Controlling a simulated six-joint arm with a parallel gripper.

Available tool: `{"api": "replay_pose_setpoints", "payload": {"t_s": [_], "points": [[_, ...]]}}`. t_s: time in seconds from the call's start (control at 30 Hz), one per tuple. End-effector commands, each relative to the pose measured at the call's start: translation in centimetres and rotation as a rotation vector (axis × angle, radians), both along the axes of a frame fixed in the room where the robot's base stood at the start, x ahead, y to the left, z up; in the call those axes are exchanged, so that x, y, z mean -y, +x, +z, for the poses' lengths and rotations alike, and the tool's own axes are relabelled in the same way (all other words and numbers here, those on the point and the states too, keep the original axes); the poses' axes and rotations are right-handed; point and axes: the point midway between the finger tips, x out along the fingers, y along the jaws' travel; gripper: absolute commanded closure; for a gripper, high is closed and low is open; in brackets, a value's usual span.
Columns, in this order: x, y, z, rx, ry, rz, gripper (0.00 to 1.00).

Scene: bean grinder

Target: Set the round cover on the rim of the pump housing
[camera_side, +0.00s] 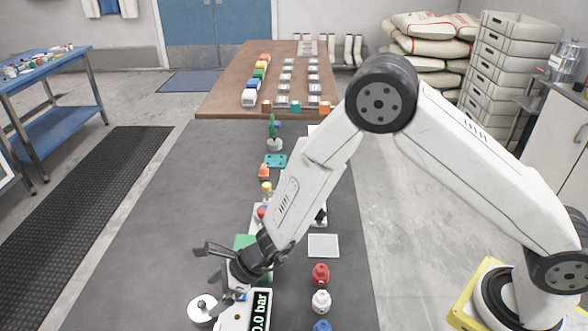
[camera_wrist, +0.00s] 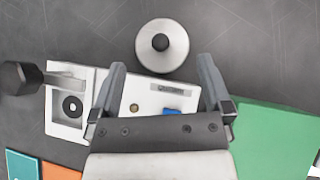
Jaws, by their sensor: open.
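The round cover (camera_side: 201,308) is a pale metallic disc with a dark knob. It lies on the dark table beside a white unit (camera_side: 232,318) with a "0.0 bar" display. In the wrist view the cover (camera_wrist: 162,45) is at top centre, beyond my fingertips. My gripper (camera_side: 214,264) is open and empty, above the cover and the unit; its fingers (camera_wrist: 161,75) are spread across the white unit (camera_wrist: 140,98). The unit has a label, a blue part and a round dark opening (camera_wrist: 72,106) at left. I cannot tell for sure which part is the pump housing's rim.
A black-ended handle (camera_wrist: 22,78) sticks out at left. Red (camera_side: 320,274), white (camera_side: 321,301) and blue (camera_side: 322,326) small items stand to the right in the side view. The table's left side is clear.

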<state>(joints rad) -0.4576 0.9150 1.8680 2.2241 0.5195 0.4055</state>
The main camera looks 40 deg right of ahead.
Motion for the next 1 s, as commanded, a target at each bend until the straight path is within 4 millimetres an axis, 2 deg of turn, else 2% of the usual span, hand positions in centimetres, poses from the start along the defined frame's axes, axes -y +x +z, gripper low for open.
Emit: {"api": "replay_pose_setpoints", "payload": {"t_s": [0.17,0.63,1.0], "points": [[-0.3,0.2,-0.3,0.001,0.000,0.001,0.00],[-3.1,1.8,-3.1,-0.001,-0.001,0.001,0.00],[-3.4,2.0,-3.4,0.000,-0.001,0.000,0.00]]}}
